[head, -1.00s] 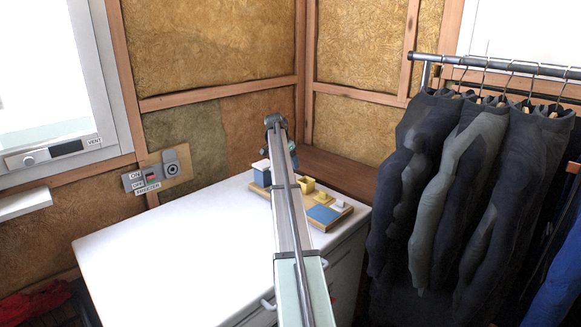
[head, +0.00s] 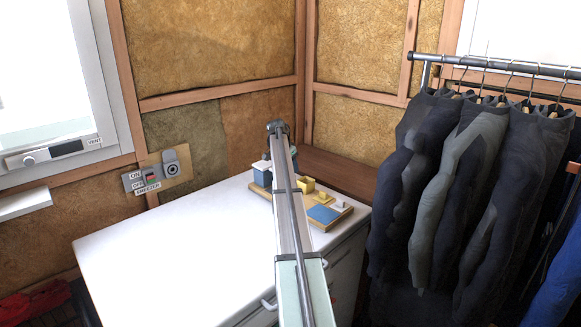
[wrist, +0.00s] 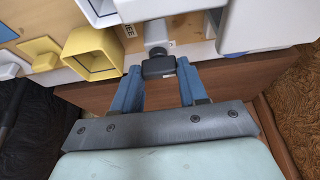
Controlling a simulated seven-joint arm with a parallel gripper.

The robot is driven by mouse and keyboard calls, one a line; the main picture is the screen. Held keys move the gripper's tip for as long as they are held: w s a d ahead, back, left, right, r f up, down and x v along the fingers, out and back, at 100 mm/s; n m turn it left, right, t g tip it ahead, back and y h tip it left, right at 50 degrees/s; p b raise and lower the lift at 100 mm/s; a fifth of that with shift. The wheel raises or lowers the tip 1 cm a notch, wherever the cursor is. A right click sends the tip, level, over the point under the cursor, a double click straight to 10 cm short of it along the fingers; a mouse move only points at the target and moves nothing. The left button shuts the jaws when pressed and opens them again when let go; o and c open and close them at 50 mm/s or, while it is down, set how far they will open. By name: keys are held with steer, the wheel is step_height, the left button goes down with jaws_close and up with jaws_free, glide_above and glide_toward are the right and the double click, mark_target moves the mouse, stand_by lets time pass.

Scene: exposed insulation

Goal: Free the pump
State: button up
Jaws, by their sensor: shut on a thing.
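In the wrist view, the two blue fingers of my gripper (wrist: 158,76) are closed around a small dark block (wrist: 159,67). The block sits at the end of a grey stem (wrist: 156,34) that runs to the fixture board (wrist: 110,63). A white and blue body (wrist: 265,25) is just right of the stem, and a yellow open box (wrist: 93,54) is to its left. I cannot tell for sure which part is the pump. In the head view, my arm hides the fingers and the block; the fixture board (head: 329,226) lies on the white top.
The board stands at the back right of the white freezer top (head: 160,245), whose left part is clear. A blue pad (head: 322,214) and a white block (head: 338,205) are on the board. Dark garments (head: 450,190) hang at the right. A switch panel (head: 155,177) is on the wall.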

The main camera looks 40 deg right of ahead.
steer(key=c, duration=0.4)
steer(key=shift+n, duration=0.4)
steer(key=n+t, duration=0.1)
steer(key=n, duration=0.1)
steer(key=n+t, duration=0.1)
steer(key=n, duration=0.1)
steer(key=shift+s+n, duration=0.2)
steer(key=shift+n, duration=0.2)
steer(key=n+t+y, duration=0.1)
steer(key=n, duration=0.2)
steer(key=n+y, duration=0.1)
steer(key=n, duration=0.2)
steer(key=shift+d+t, duration=0.15)
steer(key=shift+t, duration=0.25)
steer(key=shift+n, duration=0.3)
steer(key=shift+s, duration=0.1)
steer(key=o, duration=1.1)
